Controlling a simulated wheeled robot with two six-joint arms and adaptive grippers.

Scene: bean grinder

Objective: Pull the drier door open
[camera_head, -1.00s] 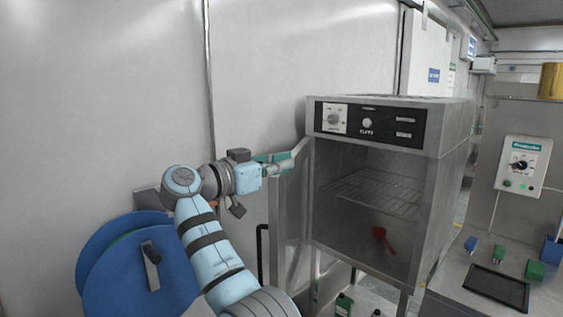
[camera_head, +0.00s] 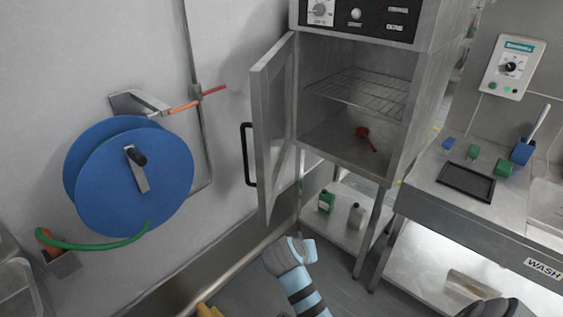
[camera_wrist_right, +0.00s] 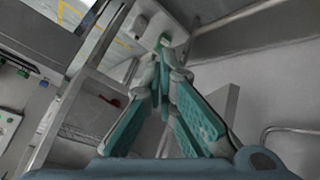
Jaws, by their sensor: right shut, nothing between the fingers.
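The drier (camera_head: 365,110) is a grey metal cabinet with a black control panel on top. Its door (camera_head: 270,115) stands wide open to the left, swung out from the left side of the opening, with a black handle (camera_head: 248,155) on it. A wire rack and a red scoop (camera_head: 365,138) are inside. My right gripper (camera_wrist_right: 164,62) shows in the right wrist view with its green-padded fingers shut together and nothing between them. The red scoop also shows there (camera_wrist_right: 108,99). A light-blue arm link of mine is at the bottom of the head view, apart from the door. My left gripper is out of view.
A blue hose reel (camera_head: 90,180) hangs on the left wall. Green and grey bottles (camera_head: 326,202) stand on the shelf under the drier. A steel counter (camera_head: 480,215) with a black tray is at the right. The floor before the drier looks clear.

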